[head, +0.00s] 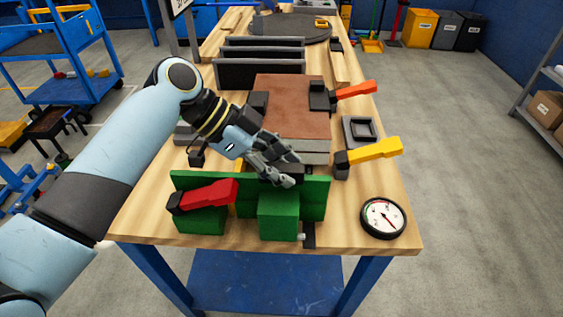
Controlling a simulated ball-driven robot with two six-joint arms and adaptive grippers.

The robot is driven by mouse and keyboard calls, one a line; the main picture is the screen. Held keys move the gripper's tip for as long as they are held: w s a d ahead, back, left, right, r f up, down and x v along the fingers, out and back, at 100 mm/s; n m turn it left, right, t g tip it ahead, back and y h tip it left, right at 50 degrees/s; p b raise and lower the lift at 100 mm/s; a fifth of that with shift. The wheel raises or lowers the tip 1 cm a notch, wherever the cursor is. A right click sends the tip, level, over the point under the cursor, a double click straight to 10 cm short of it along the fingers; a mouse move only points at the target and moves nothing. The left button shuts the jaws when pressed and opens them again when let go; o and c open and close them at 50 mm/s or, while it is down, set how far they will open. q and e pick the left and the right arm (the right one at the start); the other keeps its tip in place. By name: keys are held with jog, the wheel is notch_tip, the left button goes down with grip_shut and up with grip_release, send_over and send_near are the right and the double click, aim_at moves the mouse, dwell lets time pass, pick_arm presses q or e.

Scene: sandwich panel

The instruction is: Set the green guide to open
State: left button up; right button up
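The green guide (278,216) stands along the front edge of the wooden table, with an upright green plate and green blocks in front of it. A red-handled lever (209,195) with a black end lies across its left part. My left gripper (291,170) reaches in from the upper left, with its fingertips at the top edge of the guide, right of its middle. A dark block (289,173) shows at the fingertips; I cannot tell whether the fingers are closed on it. A small dark piece with a light pin (306,236) sits at the guide's lower right. My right gripper is not in view.
A brown-red panel (290,98) lies behind the guide. An orange-handled clamp (343,94), a yellow-handled clamp (368,155) and a round dial gauge (383,217) are on the right. Dark upright slats (262,67) stand farther back. Bare wood shows around the gauge.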

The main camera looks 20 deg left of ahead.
pick_arm(q)
jog(key=shift+o, duration=1)
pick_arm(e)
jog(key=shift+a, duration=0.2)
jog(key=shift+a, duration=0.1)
pick_arm(q)
jog(key=v, duration=1.2)
